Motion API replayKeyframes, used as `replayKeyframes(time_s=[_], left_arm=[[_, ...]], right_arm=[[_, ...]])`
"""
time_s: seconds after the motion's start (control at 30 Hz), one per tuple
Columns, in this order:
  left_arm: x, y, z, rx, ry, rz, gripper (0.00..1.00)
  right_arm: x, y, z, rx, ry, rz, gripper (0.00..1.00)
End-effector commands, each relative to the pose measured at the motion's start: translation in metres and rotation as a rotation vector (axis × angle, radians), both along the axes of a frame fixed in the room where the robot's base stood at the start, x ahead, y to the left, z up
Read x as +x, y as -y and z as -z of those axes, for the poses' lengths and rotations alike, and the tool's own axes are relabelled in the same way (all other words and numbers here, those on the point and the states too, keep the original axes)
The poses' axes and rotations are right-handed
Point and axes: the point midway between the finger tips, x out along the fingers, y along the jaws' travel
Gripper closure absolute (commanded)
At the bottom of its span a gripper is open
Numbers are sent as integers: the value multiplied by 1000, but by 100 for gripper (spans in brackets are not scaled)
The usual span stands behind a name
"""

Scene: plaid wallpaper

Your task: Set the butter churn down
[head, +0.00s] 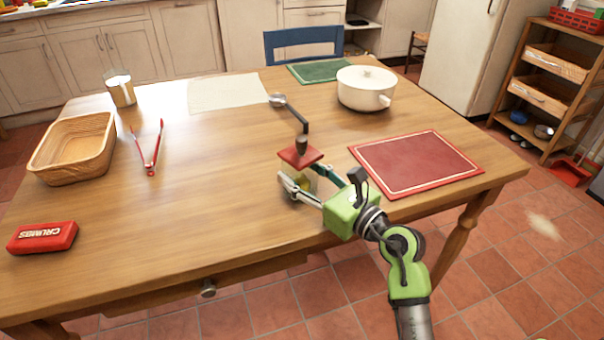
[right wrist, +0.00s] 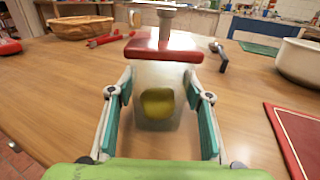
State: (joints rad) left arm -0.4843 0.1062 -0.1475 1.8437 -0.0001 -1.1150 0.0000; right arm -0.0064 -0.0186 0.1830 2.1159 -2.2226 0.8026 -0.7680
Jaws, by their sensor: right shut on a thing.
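The butter churn is a clear jar with a red lid (head: 300,157) and a grey-brown post on top. Something yellow sits inside the jar. It is upright near the table's front edge, left of the red mat. My right gripper (head: 306,190) is shut on the butter churn, with a finger on each side of the jar. In the right wrist view the churn (right wrist: 157,75) stands between the teal finger pads (right wrist: 160,118). I cannot tell whether its base touches the wooden table (head: 200,210). My left gripper is not in view.
A red mat (head: 415,164) lies to the right, a white pot (head: 366,90) behind. A ladle (head: 292,114) lies just behind the churn. The table's front left-middle is clear.

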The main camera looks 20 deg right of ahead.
Motion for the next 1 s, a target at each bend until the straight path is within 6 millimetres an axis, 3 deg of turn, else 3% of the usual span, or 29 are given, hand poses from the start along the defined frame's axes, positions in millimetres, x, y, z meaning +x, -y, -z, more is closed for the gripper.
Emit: replayKeyframes(time_s=[0.03, 0.07, 0.1, 0.53, 0.8, 1.0], left_arm=[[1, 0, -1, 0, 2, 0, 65], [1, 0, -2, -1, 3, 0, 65], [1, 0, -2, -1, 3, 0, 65], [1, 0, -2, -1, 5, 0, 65], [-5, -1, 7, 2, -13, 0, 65], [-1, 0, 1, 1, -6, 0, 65]], right_arm=[[0, 0, 0, 1, 2, 0, 91], [0, 0, 1, 0, -1, -1, 46], [0, 0, 1, 0, -1, -1, 37], [-2, 1, 0, -1, 0, 1, 37], [-48, 22, 1, -5, -4, 1, 37], [-84, 38, 0, -3, -3, 0, 37]])
